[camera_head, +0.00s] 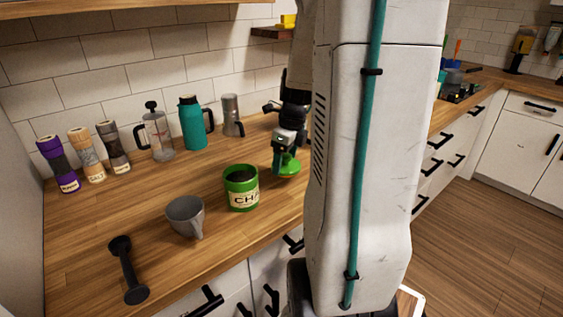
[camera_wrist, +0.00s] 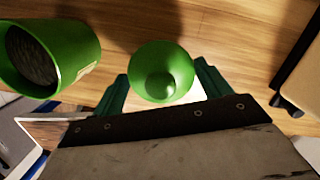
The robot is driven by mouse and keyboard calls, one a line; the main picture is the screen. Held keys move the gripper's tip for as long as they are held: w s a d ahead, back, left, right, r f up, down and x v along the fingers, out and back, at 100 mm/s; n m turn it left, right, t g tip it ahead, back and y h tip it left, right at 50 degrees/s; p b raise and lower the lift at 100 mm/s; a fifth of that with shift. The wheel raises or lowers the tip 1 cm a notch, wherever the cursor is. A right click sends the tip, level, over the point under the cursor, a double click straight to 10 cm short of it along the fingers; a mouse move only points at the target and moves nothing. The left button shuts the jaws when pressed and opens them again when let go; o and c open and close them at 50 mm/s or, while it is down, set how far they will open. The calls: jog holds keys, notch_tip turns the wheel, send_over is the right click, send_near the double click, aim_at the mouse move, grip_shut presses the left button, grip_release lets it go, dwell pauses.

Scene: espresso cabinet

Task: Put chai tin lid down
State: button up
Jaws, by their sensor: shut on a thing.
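The chai tin (camera_head: 242,190) is green with a "CHA" label and stands open on the wooden counter, dark inside. It also shows at the upper left of the wrist view (camera_wrist: 77,47). The round green chai tin lid (camera_head: 288,168) has a knob on top. My gripper (camera_head: 284,150) is shut on the lid, to the right of the tin. In the wrist view the lid (camera_wrist: 162,62) sits between the two green fingers of my gripper (camera_wrist: 163,85). I cannot tell whether the lid touches the counter.
A grey mug (camera_head: 184,214) stands left of the tin, and a black tamper-like tool (camera_head: 127,268) lies at front left. A teal flask (camera_head: 193,124), a French press (camera_head: 158,133), a moka pot (camera_head: 231,114) and several spice jars (camera_head: 86,155) line the wall. Bare counter (camera_head: 150,195) lies between.

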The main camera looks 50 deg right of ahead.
aim_at(284, 166)
jog(key=shift+w+d+f, duration=0.1)
jog(key=shift+w+d, duration=0.35)
jog(key=shift+w, duration=0.05)
jog(key=shift+f, duration=1.7)
jog(key=shift+f, duration=0.2)
jog(key=o, duration=1)
jog(key=shift+c, duration=0.2)
jog(key=shift+r, duration=0.15)
